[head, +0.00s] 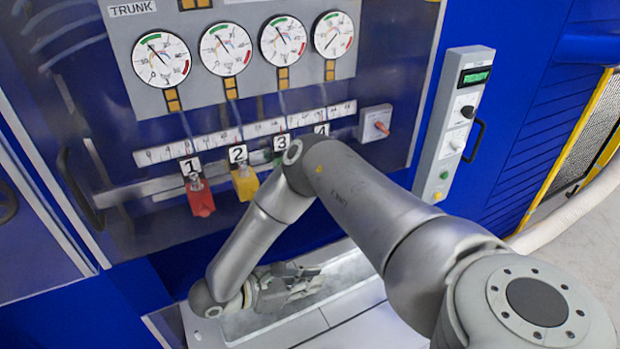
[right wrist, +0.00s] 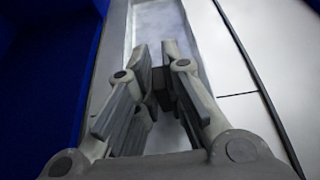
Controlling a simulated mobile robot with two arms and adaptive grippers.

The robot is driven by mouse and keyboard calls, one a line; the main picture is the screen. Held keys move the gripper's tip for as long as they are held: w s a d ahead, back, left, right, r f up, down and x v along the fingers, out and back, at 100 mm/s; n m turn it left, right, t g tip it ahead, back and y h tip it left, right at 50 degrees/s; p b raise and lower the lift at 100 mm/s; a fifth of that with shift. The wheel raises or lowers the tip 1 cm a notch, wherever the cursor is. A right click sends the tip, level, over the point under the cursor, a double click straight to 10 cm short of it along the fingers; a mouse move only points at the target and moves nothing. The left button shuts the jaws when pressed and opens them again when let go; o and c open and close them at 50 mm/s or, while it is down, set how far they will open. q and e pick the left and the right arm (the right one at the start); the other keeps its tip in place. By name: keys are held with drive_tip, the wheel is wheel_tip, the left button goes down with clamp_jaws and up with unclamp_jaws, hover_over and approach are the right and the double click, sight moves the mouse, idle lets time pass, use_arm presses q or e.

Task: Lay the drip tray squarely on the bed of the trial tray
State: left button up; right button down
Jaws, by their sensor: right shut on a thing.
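My right gripper (head: 290,285) is low at the front of the blue machine, over a long, shallow, pale grey tray (head: 345,270) with raised edges. In the right wrist view the gripper (right wrist: 158,60) has its fingers drawn together over the mottled floor of this tray (right wrist: 160,20). A small dark piece (right wrist: 160,88) shows between the fingers. It seems to be part of the drip tray, but the fingers hide most of it. I cannot clearly separate the drip tray from the trial tray's bed, nor tell how squarely it lies. My left gripper is out of view.
A blue machine wall with gauges (head: 227,48) and numbered tags, with red (head: 201,203) and yellow (head: 245,184) pieces below, stands behind the tray. A control box (head: 462,125) reading READY is to the right. A pale flat surface (head: 370,328) borders the tray.

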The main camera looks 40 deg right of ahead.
drive_tip(key=c, duration=1.5)
unclamp_jaws()
drive_tip(key=shift+c, duration=0.2)
drive_tip(key=b+v, duration=0.2)
drive_tip(key=v, duration=0.8)
drive_tip(key=shift+a+r+b, duration=0.1)
drive_tip(key=shift+a+b, duration=0.2)
drive_tip(key=shift+a, duration=0.05)
drive_tip(key=shift+w+a+r, duration=0.2)
drive_tip(key=shift+a+r, duration=0.05)
drive_tip(key=shift+a, duration=0.3)
drive_tip(key=shift+r, duration=0.15)
